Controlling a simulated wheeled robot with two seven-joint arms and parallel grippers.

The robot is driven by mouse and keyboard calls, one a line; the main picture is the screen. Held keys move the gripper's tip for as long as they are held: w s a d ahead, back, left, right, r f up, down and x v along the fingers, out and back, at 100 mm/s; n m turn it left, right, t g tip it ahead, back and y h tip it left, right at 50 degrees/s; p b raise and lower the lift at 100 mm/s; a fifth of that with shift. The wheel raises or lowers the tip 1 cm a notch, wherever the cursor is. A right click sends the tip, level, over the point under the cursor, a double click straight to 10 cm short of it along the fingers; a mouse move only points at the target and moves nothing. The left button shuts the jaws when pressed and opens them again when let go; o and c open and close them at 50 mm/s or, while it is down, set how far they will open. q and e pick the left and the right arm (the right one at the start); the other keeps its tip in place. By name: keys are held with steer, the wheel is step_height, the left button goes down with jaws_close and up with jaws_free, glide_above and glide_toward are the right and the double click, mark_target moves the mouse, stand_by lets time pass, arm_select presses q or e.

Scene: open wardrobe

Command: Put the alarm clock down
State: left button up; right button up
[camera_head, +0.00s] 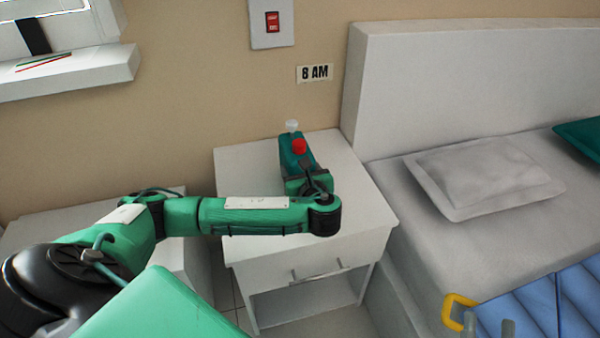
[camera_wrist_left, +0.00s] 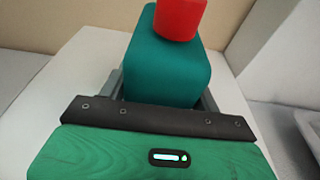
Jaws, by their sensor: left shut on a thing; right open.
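The alarm clock is a teal block (camera_head: 290,149) with a red button (camera_head: 300,146) on top. It is at the back of the white nightstand top (camera_head: 348,180). My left gripper (camera_head: 302,172) is shut on it from the near side. In the left wrist view the teal body (camera_wrist_left: 165,65) sits between the grey fingers, with the red button above. The clock's underside is hidden, so I cannot tell if it touches the top. My right gripper (camera_head: 489,325) shows only as two grey fingertips at the lower right edge, apart and open.
A small white object (camera_head: 292,126) shows behind the clock. The bed with a pillow (camera_head: 485,175) is right. A blue item (camera_head: 540,305) with a yellow loop (camera_head: 451,312) is lower right. The nightstand's right side is clear.

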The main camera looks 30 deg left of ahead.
arm_select(q)
steer(key=shift+f, duration=0.1)
steer(key=o, duration=1.9)
steer(key=shift+c, duration=0.2)
arm_select(e)
steer(key=shift+d+r, duration=0.1)
steer(key=shift+r, duration=0.15)
arm_select(q)
steer(key=shift+s+d, duration=0.3)
steer(key=shift+d, duration=0.1)
steer(key=p+v, duration=0.4)
steer(key=v, duration=0.7)
arm_select(e)
steer(key=s+f+g+h, duration=0.1)
steer(key=s+f+g, duration=0.1)
steer(key=f+g, duration=0.2)
steer(key=s+f+g, duration=0.2)
steer(key=f+g, duration=0.3)
steer(key=f, duration=0.4)
steer(key=shift+s+a+f+n+g+h, duration=0.15)
steer(key=shift+s+a+n+g+h, duration=0.2)
steer(key=shift+a+h, duration=0.1)
